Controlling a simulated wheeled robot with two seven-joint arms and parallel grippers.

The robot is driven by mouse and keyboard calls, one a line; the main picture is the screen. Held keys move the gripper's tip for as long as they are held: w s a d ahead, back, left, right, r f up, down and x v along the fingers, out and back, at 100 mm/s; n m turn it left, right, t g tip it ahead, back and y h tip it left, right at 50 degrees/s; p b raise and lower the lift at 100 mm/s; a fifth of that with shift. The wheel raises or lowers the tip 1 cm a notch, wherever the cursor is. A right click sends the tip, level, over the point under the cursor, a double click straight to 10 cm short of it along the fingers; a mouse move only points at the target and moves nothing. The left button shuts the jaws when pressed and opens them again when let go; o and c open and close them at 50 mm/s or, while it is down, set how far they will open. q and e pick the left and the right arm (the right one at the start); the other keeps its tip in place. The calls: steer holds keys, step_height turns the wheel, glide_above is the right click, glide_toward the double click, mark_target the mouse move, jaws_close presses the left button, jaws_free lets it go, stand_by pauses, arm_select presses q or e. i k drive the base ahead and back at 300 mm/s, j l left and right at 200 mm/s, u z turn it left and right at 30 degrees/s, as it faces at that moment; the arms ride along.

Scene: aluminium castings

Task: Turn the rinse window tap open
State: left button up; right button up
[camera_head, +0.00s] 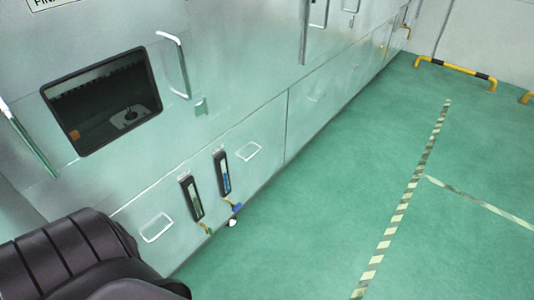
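Two slim upright sight gauges are on the lower wall of a pale metal machine. The left gauge (192,197) has a small tap with a yellowish-green handle (206,228) at its foot. The right gauge (222,173) has a blue strip and a tap with a blue handle (237,206) at its foot. A white round piece (232,222) shows just below the blue handle. I cannot tell from labels which tap is the rinse one, and the handles are too small to read their turn clearly. Neither of my grippers is in view.
A black-framed window (80,104) sits in the machine wall, with a bar handle (174,66) to its right. Recessed pulls (157,228) mark the lower panels. Green floor (320,210) is clear to the right, with a striped line (404,203) and a yellow-black barrier (457,69) beyond.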

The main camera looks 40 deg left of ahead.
mark_target(238, 206)
steer(key=i+l+u, duration=0.1)
steer(key=i+u, duration=0.25)
steer(key=i+l+u, duration=0.25)
steer(key=i+u, duration=0.15)
steer(key=i, duration=0.15)
